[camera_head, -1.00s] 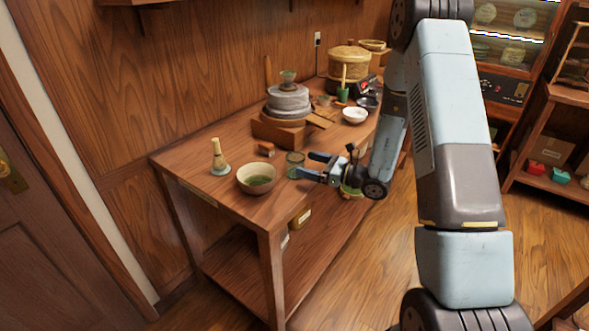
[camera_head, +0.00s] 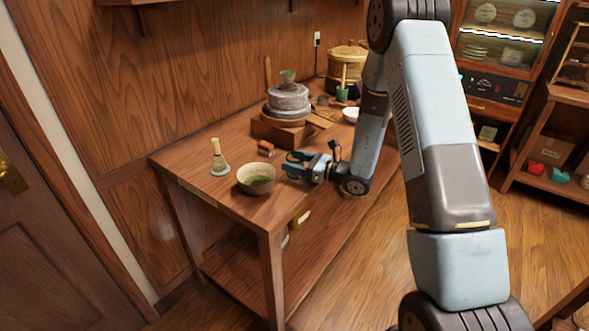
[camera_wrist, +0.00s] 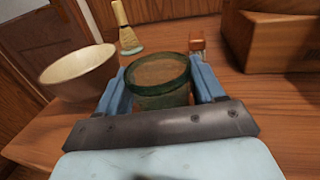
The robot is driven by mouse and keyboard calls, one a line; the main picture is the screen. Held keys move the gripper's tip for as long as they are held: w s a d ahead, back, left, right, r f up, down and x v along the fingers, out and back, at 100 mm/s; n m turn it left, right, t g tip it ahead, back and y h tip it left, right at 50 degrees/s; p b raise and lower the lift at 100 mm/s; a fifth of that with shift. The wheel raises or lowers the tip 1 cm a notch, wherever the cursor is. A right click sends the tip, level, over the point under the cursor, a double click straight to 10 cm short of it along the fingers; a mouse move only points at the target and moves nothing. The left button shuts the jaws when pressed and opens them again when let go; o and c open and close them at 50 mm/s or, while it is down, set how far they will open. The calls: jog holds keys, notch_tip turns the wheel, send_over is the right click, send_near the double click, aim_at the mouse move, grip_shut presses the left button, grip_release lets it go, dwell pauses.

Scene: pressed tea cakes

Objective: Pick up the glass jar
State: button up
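The glass jar (camera_wrist: 160,98), a round vessel with a dark green rim, stands on the table (camera_wrist: 275,120) in the wrist view. My gripper (camera_wrist: 162,76) has one blue finger on each side of it, with the jar filling most of the gap. Any contact with the fingers is hard to make out. In the head view my gripper (camera_head: 289,164) reaches in low over the table from the right. The jar is largely hidden there behind the fingers.
A small reddish-brown block (camera_head: 266,148) and a stone mill (camera_head: 288,102) on a wooden base (camera_head: 277,133) stand behind.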

jog(key=c, duration=0.6)
